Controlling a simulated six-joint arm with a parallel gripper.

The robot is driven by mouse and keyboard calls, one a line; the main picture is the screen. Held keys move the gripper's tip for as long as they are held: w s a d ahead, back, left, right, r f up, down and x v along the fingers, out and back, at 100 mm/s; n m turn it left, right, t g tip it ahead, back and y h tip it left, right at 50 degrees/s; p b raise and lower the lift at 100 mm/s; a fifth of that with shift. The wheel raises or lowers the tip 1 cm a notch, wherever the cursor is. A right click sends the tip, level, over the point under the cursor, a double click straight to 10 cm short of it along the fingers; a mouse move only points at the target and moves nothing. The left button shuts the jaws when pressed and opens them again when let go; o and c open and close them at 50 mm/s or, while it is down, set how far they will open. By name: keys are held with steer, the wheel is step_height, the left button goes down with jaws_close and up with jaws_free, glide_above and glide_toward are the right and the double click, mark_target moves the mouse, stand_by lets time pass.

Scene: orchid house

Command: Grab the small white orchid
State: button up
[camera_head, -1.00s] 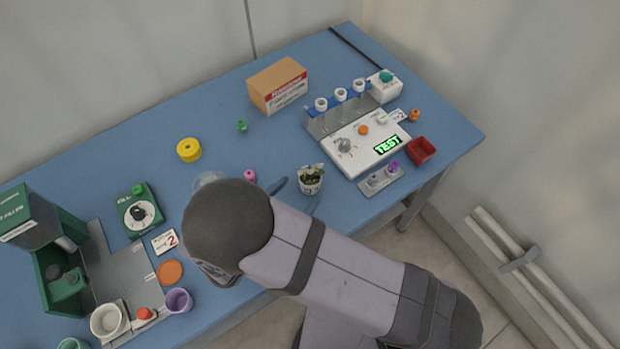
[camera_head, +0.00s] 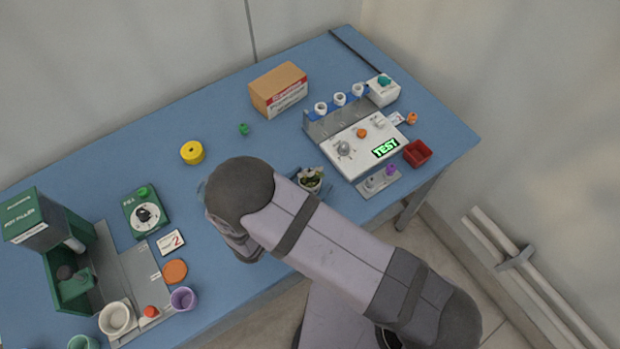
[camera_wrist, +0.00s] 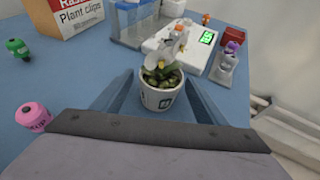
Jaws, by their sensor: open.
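The small white orchid (camera_wrist: 168,55) stands upright in a white pot (camera_wrist: 162,98) with a dark mark on its side, seen in the wrist view. In the head view the orchid (camera_head: 310,179) shows just behind my arm, with the lower part of its pot hidden. My gripper (camera_wrist: 160,95) is open. Its two blue-grey fingers lie to the left and right of the pot, with a visible gap on each side, so the pot stands between them. In the head view my arm hides most of the gripper.
A white device with a TEST display (camera_head: 365,150), a red bin (camera_head: 417,152) and a cardboard box (camera_head: 278,89) stand beyond. A yellow roll (camera_head: 192,152) is left.

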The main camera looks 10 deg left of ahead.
mark_target(310, 174)
steer(key=shift+w+d+f, duration=0.1)
steer(key=shift+w+f, duration=0.05)
steer(key=shift+w, duration=0.15)
steer(key=c, duration=1.2)
steer(key=shift+r+b, duration=1)
steer(key=shift+r, duration=4)
